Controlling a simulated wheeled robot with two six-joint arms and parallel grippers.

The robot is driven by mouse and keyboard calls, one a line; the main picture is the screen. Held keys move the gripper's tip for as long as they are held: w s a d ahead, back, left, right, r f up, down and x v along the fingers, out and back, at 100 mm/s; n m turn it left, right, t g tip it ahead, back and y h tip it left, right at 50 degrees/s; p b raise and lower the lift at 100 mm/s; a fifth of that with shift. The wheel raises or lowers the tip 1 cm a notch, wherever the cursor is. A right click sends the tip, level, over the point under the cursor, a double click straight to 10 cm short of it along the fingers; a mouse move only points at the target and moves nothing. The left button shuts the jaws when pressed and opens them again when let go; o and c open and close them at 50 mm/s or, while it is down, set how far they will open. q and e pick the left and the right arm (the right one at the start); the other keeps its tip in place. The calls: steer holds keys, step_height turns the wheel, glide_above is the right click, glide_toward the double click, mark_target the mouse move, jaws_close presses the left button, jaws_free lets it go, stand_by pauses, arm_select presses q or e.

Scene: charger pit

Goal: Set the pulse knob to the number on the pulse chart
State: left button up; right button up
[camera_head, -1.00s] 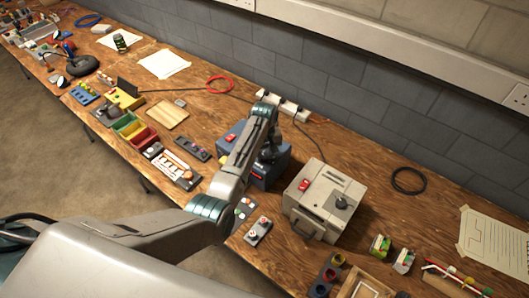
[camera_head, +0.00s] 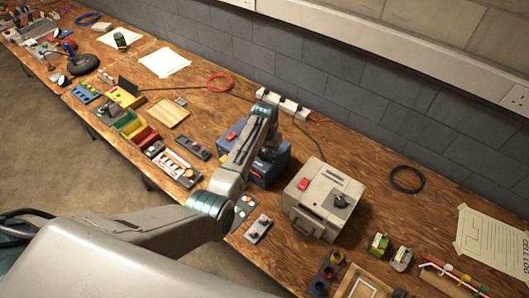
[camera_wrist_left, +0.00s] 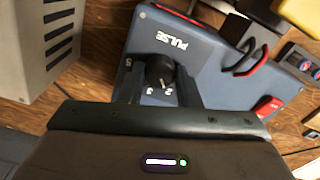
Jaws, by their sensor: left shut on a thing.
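The pulse unit is a blue box (camera_head: 281,164) on the bench, partly hidden by my left arm in the head view. In the left wrist view the box (camera_wrist_left: 205,62) carries the white word PULSE. Its black pulse knob (camera_wrist_left: 159,68) sits beside that word, with the numbers 5, 3 and 2 visible around it. My left gripper (camera_wrist_left: 158,82) is shut on the knob, a finger on either side. The knob's pointer setting is not clear. No chart can be made out as the pulse chart. My right gripper is not in view.
A grey box (camera_head: 320,199) with a red switch and black knob stands right of the blue box. A paper (camera_head: 492,245) reading CELL LOG lies at the far right. Another paper (camera_head: 164,63) lies further left. Small devices and coloured bins (camera_head: 130,123) crowd the bench's left part.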

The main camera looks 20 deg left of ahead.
mark_target(264, 154)
arm_select(q)
steer(key=shift+w, duration=0.1)
stand_by(0.3)
steer(key=o, duration=1)
steer(key=shift+c, duration=0.2)
steer(key=shift+r, duration=0.15)
step_height(264, 154, up, 11)
steer(key=b, duration=0.3)
steer(key=shift+f, duration=0.2)
